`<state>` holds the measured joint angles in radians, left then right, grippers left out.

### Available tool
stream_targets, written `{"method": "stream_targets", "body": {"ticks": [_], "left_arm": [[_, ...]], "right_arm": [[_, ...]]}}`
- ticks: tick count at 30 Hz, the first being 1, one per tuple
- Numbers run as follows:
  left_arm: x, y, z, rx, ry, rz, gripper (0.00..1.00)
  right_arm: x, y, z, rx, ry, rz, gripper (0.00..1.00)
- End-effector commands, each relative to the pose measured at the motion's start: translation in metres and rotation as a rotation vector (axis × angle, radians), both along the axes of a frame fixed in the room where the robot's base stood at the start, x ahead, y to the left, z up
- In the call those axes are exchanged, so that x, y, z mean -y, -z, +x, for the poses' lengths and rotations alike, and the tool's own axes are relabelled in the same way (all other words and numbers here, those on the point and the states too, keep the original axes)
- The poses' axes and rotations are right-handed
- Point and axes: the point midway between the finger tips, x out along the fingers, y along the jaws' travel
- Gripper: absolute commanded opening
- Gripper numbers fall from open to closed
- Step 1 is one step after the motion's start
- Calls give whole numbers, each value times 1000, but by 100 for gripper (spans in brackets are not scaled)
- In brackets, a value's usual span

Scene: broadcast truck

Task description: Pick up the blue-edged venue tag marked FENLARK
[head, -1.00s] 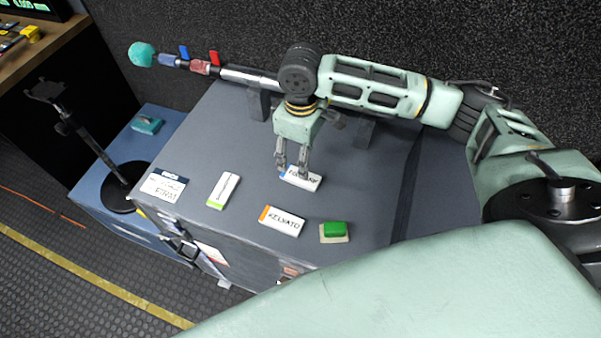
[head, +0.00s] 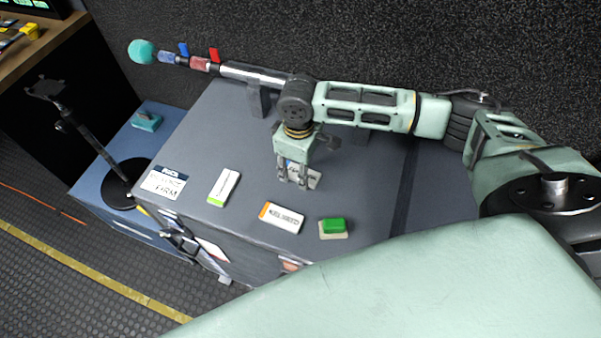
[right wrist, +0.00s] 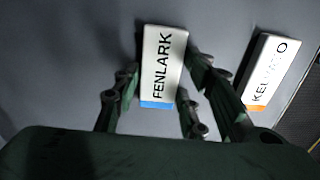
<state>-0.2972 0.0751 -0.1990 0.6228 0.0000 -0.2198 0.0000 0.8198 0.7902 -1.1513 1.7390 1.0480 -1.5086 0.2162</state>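The FENLARK tag (right wrist: 163,62) is a white block with a blue edge, lying on the grey case. In the right wrist view its lettering reads clearly and its blue edge points toward my gripper. In the head view the tag (head: 313,179) is partly hidden behind the fingers. My right gripper (head: 293,181) is open and points down at the tag. In the right wrist view its fingers (right wrist: 162,72) are on either side of the tag, with gaps showing. I cannot tell how far the fingertips are above the case. My left gripper is not in view.
The orange-edged KELVATO tag (head: 281,218) lies nearby, also in the right wrist view (right wrist: 268,73). A green-edged tag (head: 223,187), a printed card (head: 164,183) and a green block (head: 333,226) share the case top (head: 350,200). A microphone pole (head: 250,74) lies behind.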

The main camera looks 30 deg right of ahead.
Motion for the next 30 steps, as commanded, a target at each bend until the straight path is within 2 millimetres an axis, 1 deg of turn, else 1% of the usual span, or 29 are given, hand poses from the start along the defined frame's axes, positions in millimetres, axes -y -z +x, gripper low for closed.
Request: {"method": "stream_targets", "body": {"ticks": [1,6,8,17,20,23,26,30], "left_arm": [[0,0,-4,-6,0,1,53],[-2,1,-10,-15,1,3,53],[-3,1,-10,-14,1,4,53],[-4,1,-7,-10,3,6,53],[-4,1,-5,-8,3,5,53],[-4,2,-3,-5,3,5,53],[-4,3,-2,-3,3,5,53],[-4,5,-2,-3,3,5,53]], "right_arm": [[0,0,0,0,0,0,32],[0,0,0,0,0,0,17],[0,0,0,0,0,0,13],[0,-3,0,1,0,1,12],[-1,-10,1,3,0,2,12],[0,-21,1,3,0,1,12],[-1,-39,2,5,0,2,12],[23,-55,-16,1,3,-3,12]]}}
